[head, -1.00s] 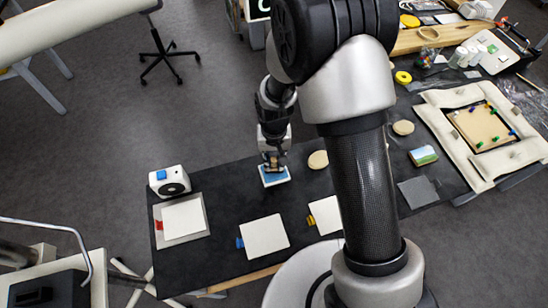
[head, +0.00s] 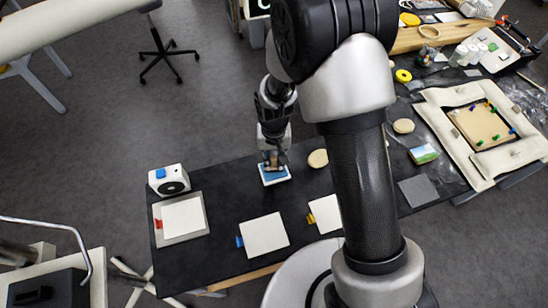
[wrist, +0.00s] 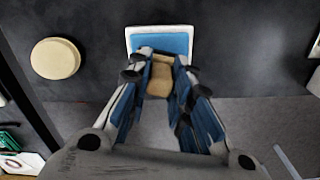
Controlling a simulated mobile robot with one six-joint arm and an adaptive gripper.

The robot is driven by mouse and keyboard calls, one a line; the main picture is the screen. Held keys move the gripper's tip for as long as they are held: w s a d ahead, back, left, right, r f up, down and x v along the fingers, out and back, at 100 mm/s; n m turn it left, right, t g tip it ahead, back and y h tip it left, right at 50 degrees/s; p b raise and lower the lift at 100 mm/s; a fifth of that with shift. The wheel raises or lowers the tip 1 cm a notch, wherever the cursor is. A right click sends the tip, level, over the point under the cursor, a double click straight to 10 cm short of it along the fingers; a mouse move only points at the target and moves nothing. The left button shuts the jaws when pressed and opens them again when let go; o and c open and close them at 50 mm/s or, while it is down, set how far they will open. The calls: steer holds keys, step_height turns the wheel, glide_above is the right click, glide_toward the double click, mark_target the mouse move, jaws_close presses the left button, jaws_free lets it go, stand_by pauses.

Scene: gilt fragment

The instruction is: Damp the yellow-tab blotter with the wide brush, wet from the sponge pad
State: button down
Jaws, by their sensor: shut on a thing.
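The sponge pad (head: 275,179) is a blue pad in a white tray on the black table; it also shows in the wrist view (wrist: 178,42). My gripper (head: 272,160) is over it, shut on the wide brush (wrist: 160,78), whose tan body shows between the fingers in the wrist view. The brush's lower end is at the pad; whether it touches is hidden. The yellow-tab blotter (head: 327,214) is a white sheet to the right, partly covered by my arm, with its yellow tab (head: 311,219) at its left edge.
A blue-tab blotter (head: 265,235) lies left of the yellow one. A red-tab blotter (head: 184,216) lies further left, near a white box (head: 169,180) with a blue top piece. A grey square (head: 418,191) lies right of my arm.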

mark_target(275, 157)
steer(key=shift+s+f+b, duration=0.1)
steer(key=shift+f+b, duration=0.25)
steer(key=shift+f, duration=0.1)
stand_by(1.2)
steer(key=shift+r, duration=0.1)
steer(key=shift+r+p, duration=2.5)
steer(key=shift+r, duration=1)
steer(key=shift+d, duration=0.1)
steer(key=d+r+b, duration=0.1)
steer(key=d+b, duration=0.7)
steer(key=d, duration=0.4)
steer(key=shift+d, duration=0.15)
